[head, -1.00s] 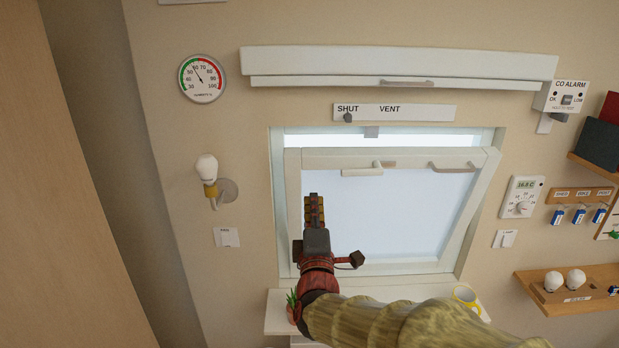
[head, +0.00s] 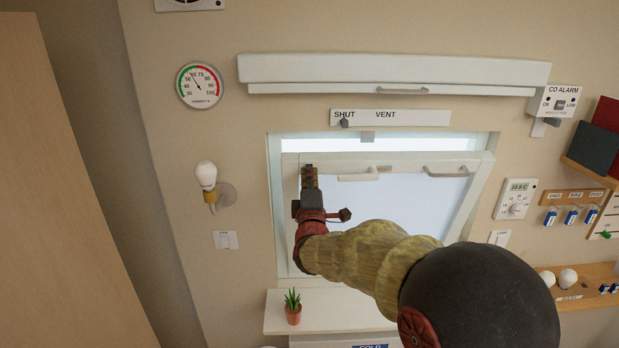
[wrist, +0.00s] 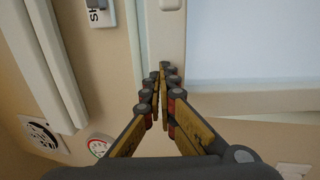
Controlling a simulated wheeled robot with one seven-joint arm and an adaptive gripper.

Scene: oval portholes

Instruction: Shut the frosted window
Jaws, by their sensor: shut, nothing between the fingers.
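The frosted window (head: 410,205) has a white sash with a pale, milky pane. Its top edge leans out from the white frame (head: 275,200), leaving a bright gap above. A handle lever (head: 358,177) and a grey pull bar (head: 452,171) sit on the sash's top rail. My gripper (head: 309,168) is shut and empty, in front of the sash's upper left corner. In the wrist view, my fingertips (wrist: 165,68) are together near the white sash edge (wrist: 166,35); whether they touch it I cannot tell. My arm hides the lower right of the window.
A SHUT/VENT strip (head: 390,117) with a grey knob at SHUT and a white blind box (head: 390,73) are above the window. A bulb lamp (head: 206,180) is on the wall at left. A potted plant (head: 293,308) stands on the sill (head: 330,312) below.

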